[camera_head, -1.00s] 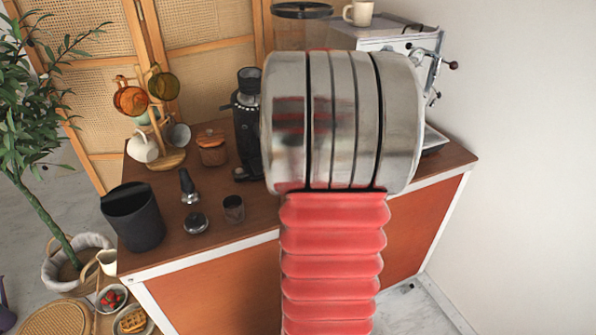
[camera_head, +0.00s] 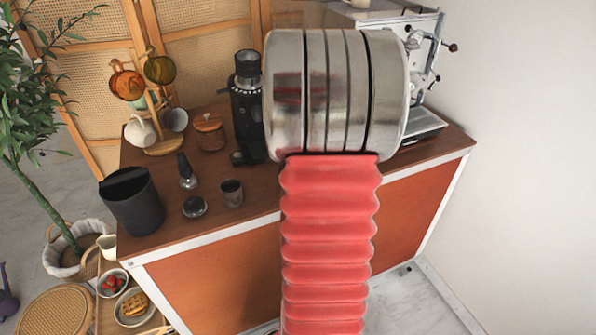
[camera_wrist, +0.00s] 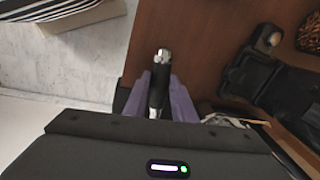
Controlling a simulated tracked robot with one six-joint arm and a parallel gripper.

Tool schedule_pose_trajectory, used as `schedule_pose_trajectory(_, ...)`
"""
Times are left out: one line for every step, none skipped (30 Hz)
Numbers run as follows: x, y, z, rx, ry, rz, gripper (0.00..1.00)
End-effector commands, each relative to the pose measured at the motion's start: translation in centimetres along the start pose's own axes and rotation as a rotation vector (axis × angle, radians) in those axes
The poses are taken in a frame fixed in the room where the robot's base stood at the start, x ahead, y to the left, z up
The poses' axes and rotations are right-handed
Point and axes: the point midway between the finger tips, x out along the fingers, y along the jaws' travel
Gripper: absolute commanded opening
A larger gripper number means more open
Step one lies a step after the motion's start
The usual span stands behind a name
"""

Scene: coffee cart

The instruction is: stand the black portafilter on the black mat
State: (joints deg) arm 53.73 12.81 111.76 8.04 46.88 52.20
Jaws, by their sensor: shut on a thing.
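In the wrist view, my gripper (camera_wrist: 160,95) has its two purple fingers closed on either side of the black portafilter's handle (camera_wrist: 157,92). A silver end of it points up the picture over the wooden counter. The rest of the portafilter is hidden behind the gripper body. In the head view, my own arm hides the gripper and the portafilter. I cannot make out the black mat in either view.
The brown counter (camera_head: 265,205) carries a black bin (camera_head: 132,202), a black-handled tool (camera_head: 187,172), a round metal piece (camera_head: 194,207), a small cup (camera_head: 231,193), a wooden jar (camera_head: 209,131), a mug stand (camera_head: 165,145) and a black grinder (camera_head: 246,105). The espresso machine (camera_head: 425,75) stands right.

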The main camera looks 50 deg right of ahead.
Motion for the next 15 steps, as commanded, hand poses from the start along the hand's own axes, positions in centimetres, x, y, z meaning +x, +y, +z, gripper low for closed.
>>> schedule_pose_trajectory(-0.08, -0.08, -0.03, -0.001, 0.002, -0.002, 0.00)
schedule_pose_trajectory(-0.09, -0.08, -0.03, -0.001, 0.002, -0.002, 0.00)
schedule_pose_trajectory(-0.09, -0.08, -0.02, -0.001, 0.001, -0.002, 0.00)
schedule_pose_trajectory(-0.09, -0.08, -0.02, -0.001, 0.001, -0.002, 0.00)
schedule_pose_trajectory(-0.09, -0.08, -0.01, -0.001, 0.001, -0.002, 0.26)
schedule_pose_trajectory(-0.09, -0.08, 0.00, -0.001, 0.001, -0.002, 0.29)
schedule_pose_trajectory(-0.08, -0.08, 0.00, -0.001, 0.001, -0.002, 0.31)
schedule_pose_trajectory(-0.07, -0.07, 0.01, -0.001, 0.001, -0.001, 0.33)
schedule_pose_trajectory(-0.07, -0.07, 0.02, -0.001, 0.001, -0.001, 0.36)
schedule_pose_trajectory(-0.06, -0.06, 0.02, -0.001, 0.001, -0.001, 0.38)
schedule_pose_trajectory(-0.05, -0.06, 0.03, -0.001, 0.001, -0.001, 0.40)
schedule_pose_trajectory(-0.05, -0.05, 0.04, -0.001, 0.000, -0.001, 0.43)
schedule_pose_trajectory(-0.04, -0.05, 0.04, -0.001, 0.000, 0.000, 0.45)
schedule_pose_trajectory(-0.04, -0.05, 0.05, -0.001, 0.000, 0.000, 0.46)
schedule_pose_trajectory(-0.03, -0.05, 0.05, -0.001, 0.000, 0.000, 0.46)
